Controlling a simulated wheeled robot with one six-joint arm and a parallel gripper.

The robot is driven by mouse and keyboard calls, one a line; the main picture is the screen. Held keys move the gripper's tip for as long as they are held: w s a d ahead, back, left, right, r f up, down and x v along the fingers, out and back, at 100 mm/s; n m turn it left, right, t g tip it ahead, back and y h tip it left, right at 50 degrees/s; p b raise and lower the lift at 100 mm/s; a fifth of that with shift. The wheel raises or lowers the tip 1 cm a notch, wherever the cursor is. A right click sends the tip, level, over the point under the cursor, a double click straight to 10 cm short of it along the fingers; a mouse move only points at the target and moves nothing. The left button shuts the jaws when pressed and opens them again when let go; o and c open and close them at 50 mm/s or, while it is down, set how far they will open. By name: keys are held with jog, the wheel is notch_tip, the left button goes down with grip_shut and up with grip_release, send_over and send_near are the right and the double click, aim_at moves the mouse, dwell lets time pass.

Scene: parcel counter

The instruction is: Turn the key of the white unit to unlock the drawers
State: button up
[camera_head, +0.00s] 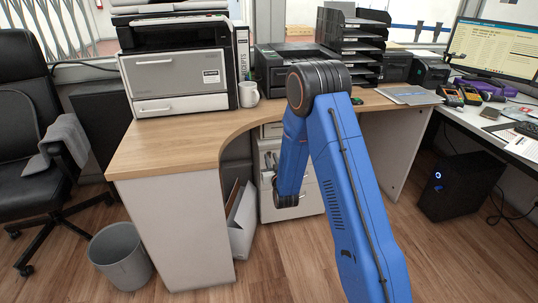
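The white unit (311,202) stands under the curved wooden desk, partly hidden behind my blue arm. Its upper front shows in a narrow strip left of my arm, with small details too small to make out. I cannot make out the key or the lock. My arm reaches up from the bottom right, bends at the elbow above the desk edge and hangs down in front of the unit. It ends in view at a dark wrist joint. My gripper's fingers do not show.
An open white box (241,220) stands on the floor left of the unit. A grey waste bin (121,257) and black chair (30,130) are at left. A black computer (460,185) stands at right. The wooden desk (185,142) overhangs the unit. Floor in front is open.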

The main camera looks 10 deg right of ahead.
jog(key=shift+w, duration=0.3)
grip_shut()
